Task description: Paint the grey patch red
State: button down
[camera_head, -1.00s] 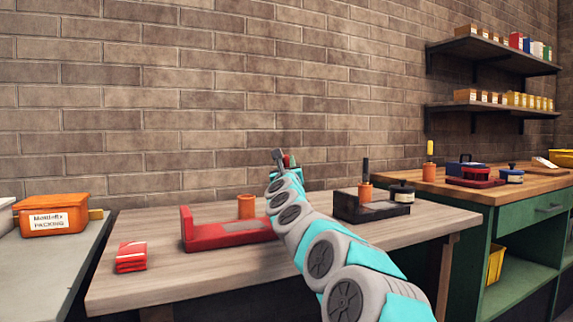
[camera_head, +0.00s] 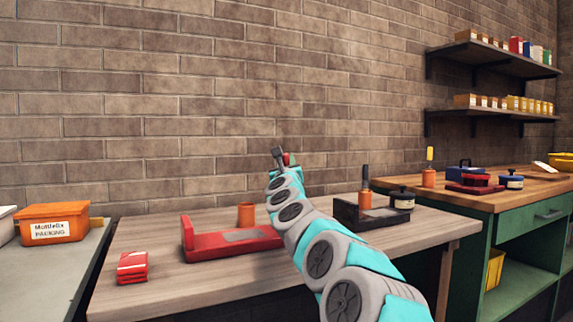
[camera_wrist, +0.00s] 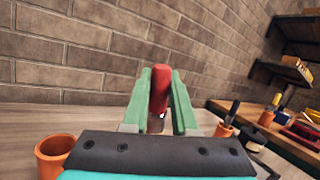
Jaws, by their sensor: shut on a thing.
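A red L-shaped block (camera_head: 187,241) lies on the wooden table left of my arm. A grey patch (camera_head: 246,235) shows on its flat top. My gripper (camera_wrist: 160,84) is shut on a red-handled tool (camera_wrist: 160,77), which looks like a brush. Its red end stands up between the green fingers, and a metal part shows below it. Its lower end is hidden. In the head view my gripper (camera_head: 284,162) is raised above the table's back part, apart from the block, and the held tool is mostly hidden there.
An empty-looking orange cup (camera_head: 246,215) stands behind the block. Right of my arm are a dark block (camera_head: 350,214), a cup with a black-topped tool (camera_head: 366,198) and a dark-lidded pot (camera_head: 402,197). A red packet (camera_head: 132,267) lies at the front left. The table front is clear.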

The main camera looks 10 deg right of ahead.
jog(key=shift+r+p, duration=1.4)
jog(key=shift+r, duration=0.7)
